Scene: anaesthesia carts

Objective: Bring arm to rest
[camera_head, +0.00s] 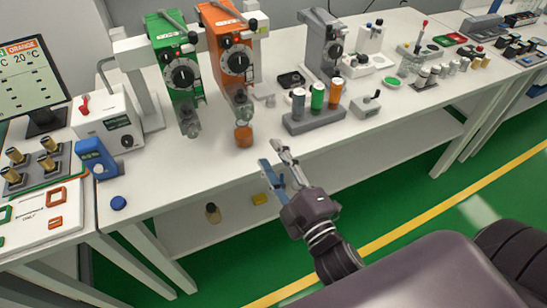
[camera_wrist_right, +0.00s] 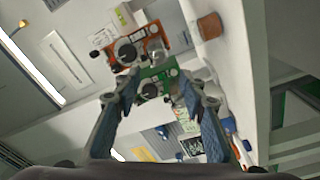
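My right gripper (camera_head: 272,152) is in front of the white table's front edge, at the end of my dark arm that comes in from the lower right. Its two fingers are apart and nothing shows between them. In the right wrist view the gripper (camera_wrist_right: 158,92) has its blue-grey fingers spread, with the orange machine (camera_wrist_right: 128,45) and the green machine (camera_wrist_right: 158,84) in the background. My left gripper is in neither view.
Green floor lies clear in front.

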